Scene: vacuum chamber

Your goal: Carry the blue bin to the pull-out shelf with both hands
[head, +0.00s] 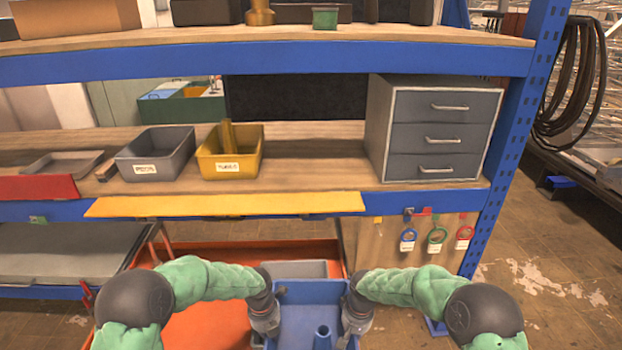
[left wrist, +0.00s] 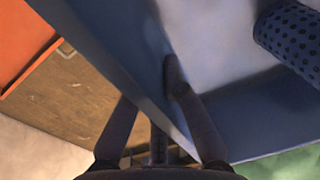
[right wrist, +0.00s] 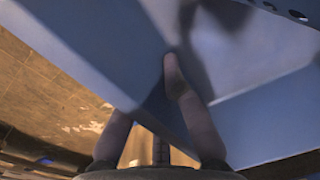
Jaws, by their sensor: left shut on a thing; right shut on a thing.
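The blue bin (head: 298,308) is low in the middle of the head view, in front of the rack. A blue cylinder (head: 322,334) stands inside it; a dotted blue cylinder (left wrist: 290,40) shows in the left wrist view. My left gripper (head: 266,326) is shut on the bin's left wall and my right gripper (head: 352,322) on its right wall. Each wrist view shows fingers on both sides of the bin wall (left wrist: 125,60) (right wrist: 110,60). A low orange shelf (head: 215,325) juts out behind and left of the bin; it looks like the pull-out shelf. The bin's underside is hidden.
A yellow board (head: 225,205) runs along the middle shelf's front edge above the bin. Grey (head: 155,155) and yellow (head: 230,158) bins and a drawer cabinet (head: 435,130) stand on that shelf. A blue upright (head: 500,150) bounds the rack's right side. Floor right of it is fairly clear.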

